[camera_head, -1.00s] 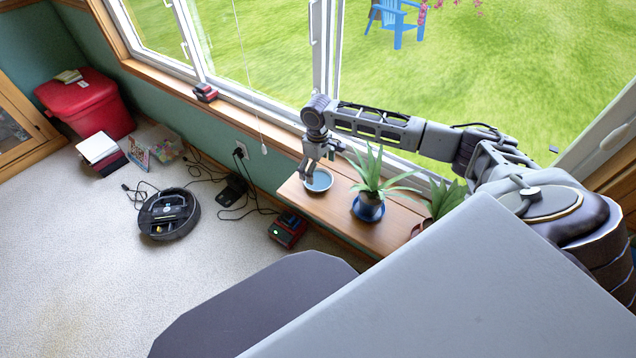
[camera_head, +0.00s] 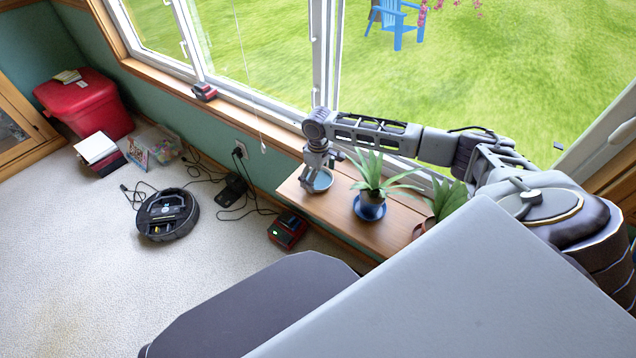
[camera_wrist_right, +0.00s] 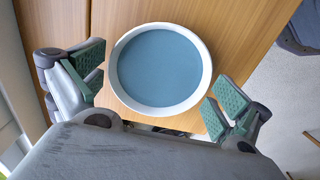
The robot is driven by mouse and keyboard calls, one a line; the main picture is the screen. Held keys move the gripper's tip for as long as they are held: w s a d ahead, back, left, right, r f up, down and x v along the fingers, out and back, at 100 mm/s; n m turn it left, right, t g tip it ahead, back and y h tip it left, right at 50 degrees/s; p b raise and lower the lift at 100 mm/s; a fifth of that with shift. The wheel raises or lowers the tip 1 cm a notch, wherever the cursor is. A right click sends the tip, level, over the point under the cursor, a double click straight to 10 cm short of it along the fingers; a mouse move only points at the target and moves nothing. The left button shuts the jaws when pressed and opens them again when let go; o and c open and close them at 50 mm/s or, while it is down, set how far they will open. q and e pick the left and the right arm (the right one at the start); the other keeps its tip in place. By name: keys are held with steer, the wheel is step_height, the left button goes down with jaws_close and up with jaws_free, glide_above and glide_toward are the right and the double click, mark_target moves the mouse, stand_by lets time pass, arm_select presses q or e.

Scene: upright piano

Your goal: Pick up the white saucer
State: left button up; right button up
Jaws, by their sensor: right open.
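The white saucer, round with a white rim and a blue inside, lies on the wooden shelf near its left end; it shows in the head view (camera_head: 322,182) and in the wrist view (camera_wrist_right: 160,68). My right gripper (camera_head: 314,180) is open just over the saucer and partly hides it in the head view. In the wrist view my right gripper (camera_wrist_right: 160,78) has its green finger pads apart, one on each side of the rim. I cannot tell whether the pads touch the rim. My left gripper is not in view.
The wooden shelf (camera_head: 345,212) runs below the window. A potted plant in a blue pot (camera_head: 370,208) stands right of the saucer, beneath my forearm, with another plant (camera_head: 443,203) further right. A red and black device (camera_head: 287,231) lies on the floor beside the shelf.

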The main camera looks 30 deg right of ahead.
mark_target(318, 181)
steer(key=shift+f, duration=0.15)
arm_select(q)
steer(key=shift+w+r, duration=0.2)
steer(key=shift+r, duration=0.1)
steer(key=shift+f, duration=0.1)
arm_select(e)
steer(key=c, duration=0.9)
steer(key=shift+r, duration=0.55)
arm_select(q)
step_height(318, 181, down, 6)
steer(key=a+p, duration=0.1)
steer(key=p, duration=0.1)
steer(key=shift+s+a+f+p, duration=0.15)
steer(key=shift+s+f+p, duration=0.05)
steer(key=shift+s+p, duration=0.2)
arm_select(e)
step_height(318, 181, up, 9)
